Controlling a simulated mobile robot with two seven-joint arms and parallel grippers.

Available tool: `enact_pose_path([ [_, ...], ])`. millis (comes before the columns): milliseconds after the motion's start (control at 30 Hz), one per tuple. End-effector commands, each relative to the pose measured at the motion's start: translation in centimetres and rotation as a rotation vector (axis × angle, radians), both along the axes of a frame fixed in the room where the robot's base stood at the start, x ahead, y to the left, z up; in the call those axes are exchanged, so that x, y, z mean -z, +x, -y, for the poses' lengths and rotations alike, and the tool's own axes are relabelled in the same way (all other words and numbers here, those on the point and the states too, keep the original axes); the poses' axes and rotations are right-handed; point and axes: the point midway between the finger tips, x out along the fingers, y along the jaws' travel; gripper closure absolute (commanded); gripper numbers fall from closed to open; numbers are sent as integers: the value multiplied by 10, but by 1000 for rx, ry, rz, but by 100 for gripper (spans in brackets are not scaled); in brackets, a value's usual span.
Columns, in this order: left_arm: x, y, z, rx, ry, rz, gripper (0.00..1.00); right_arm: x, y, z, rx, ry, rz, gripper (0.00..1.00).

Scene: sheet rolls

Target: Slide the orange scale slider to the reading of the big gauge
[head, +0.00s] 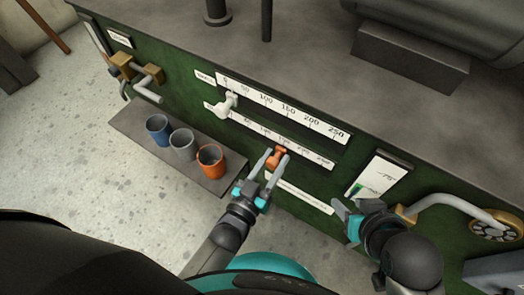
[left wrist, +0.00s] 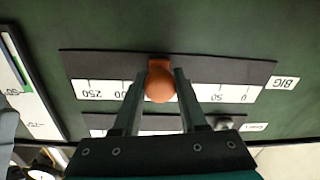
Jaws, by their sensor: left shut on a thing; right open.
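The orange slider (head: 277,155) sits on the lower white scale (head: 310,155) on the green panel front. In the left wrist view the orange slider (left wrist: 160,82) stands around the middle of the scale marked BIG (left wrist: 284,82), with 0 and 50 to its right and 250 to its left. My left gripper (head: 268,163) is shut on it, with one finger on each side; the fingers cover nearby numbers. My right gripper (head: 350,207) is open and empty, in front of the panel at the right. I cannot make out a big gauge or its reading.
A white slider (head: 227,104) sits near the low end of the upper scale (head: 285,106). A white plate marked 75 (head: 380,174) is beside my right gripper. Blue, grey and orange cups (head: 210,160) stand on a left shelf. A pipe with a wheel (head: 495,224) projects at right.

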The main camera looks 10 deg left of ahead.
Motion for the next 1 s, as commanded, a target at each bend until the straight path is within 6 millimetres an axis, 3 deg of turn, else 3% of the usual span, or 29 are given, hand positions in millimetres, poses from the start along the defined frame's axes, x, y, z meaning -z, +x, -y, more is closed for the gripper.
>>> enact_pose_path([
  [300,2,-1,1,-1,-2,-7,100,0,0,1,1,-2,-3,50],
  [333,2,-1,1,-1,-2,-7,55,0,0,1,1,-1,-2,50],
  [567,1,-1,1,-1,0,-3,29,0,0,1,1,-1,-2,50],
  [1000,0,-6,-1,0,2,-2,28,-2,-4,4,6,-15,-32,50],
])
